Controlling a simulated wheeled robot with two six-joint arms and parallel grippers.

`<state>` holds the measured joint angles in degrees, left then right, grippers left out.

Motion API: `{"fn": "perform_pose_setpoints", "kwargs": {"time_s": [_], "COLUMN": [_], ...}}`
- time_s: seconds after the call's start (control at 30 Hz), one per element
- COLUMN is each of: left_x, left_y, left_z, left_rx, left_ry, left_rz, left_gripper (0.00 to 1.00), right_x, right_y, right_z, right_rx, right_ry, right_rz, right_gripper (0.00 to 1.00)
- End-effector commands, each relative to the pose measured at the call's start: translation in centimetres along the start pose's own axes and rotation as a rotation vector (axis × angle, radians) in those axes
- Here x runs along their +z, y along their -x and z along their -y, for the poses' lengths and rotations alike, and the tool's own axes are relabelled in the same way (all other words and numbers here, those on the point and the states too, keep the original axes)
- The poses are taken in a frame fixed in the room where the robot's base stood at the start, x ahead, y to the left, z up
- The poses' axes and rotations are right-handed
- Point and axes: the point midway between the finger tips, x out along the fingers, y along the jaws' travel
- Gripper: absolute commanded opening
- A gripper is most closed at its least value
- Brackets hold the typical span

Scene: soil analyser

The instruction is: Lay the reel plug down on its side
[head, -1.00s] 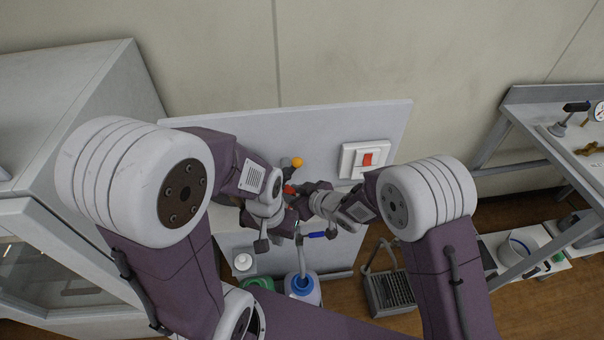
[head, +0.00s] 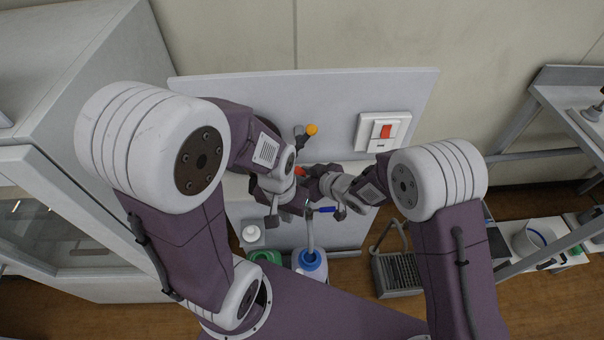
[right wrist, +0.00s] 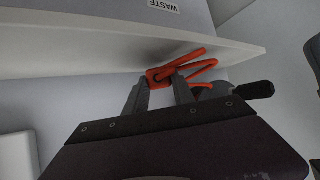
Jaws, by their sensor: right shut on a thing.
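An orange-red piece with looped cable-like parts, which looks like the reel plug (right wrist: 160,75), sits between the fingertips of my right gripper (right wrist: 163,88) in the right wrist view. That gripper is shut on it, close under a white shelf edge. In the head view only a small red patch (head: 300,171) shows near the right gripper (head: 312,185). My left gripper (head: 287,208) is just below and left of it, close to the right one. Its fingers are mostly hidden, so its opening does not show.
A pale panel (head: 240,95) stands behind, with a red switch (head: 386,131) and an orange knob (head: 312,129). A blue lever (head: 327,210), a blue-capped bottle (head: 311,258), a green container (head: 265,257) and a grey rack (head: 398,275) are near. A white cabinet (head: 60,90) is left.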

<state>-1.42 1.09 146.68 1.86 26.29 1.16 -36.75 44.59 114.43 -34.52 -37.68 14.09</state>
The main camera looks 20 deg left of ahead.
Motion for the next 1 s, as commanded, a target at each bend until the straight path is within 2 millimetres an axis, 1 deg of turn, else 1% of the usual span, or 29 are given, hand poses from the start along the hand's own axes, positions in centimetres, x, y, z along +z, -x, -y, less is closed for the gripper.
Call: {"fn": "perform_pose_setpoints", "kwargs": {"time_s": [0.27,0.8,0.83,0.87,0.9,0.93,1.0], "left_x": [0.0,0.1,0.1,0.1,0.1,0.1,0.1], "left_y": [-0.1,-0.9,-0.9,-0.8,-0.8,-0.8,-0.8], "left_z": [0.0,0.0,0.0,0.0,0.0,0.0,0.0], "left_rx": [0.000,0.000,0.000,0.000,0.000,0.000,0.000], "left_ry": [0.000,0.000,0.000,0.000,0.000,0.000,0.000], "left_rz": [0.000,0.000,0.000,0.000,0.000,0.000,0.000], "left_gripper": [0.00,0.00,0.00,0.00,0.00,0.00,0.00], "right_x": [0.1,1.0,1.0,0.9,0.9,0.9,0.9], "right_y": [-0.1,-0.7,-0.7,-0.6,-0.6,-0.6,-0.6], "right_z": [0.0,0.0,0.0,0.0,0.0,0.0,0.0], "right_rx": [0.000,0.000,0.000,0.000,0.000,0.000,0.000], "right_ry": [0.000,0.000,0.000,0.000,0.000,0.000,0.000], "right_rz": [0.000,0.000,0.000,0.000,0.000,0.000,0.000], "right_gripper": [0.00,0.00,0.33,0.41,0.52,0.55,0.55]}}
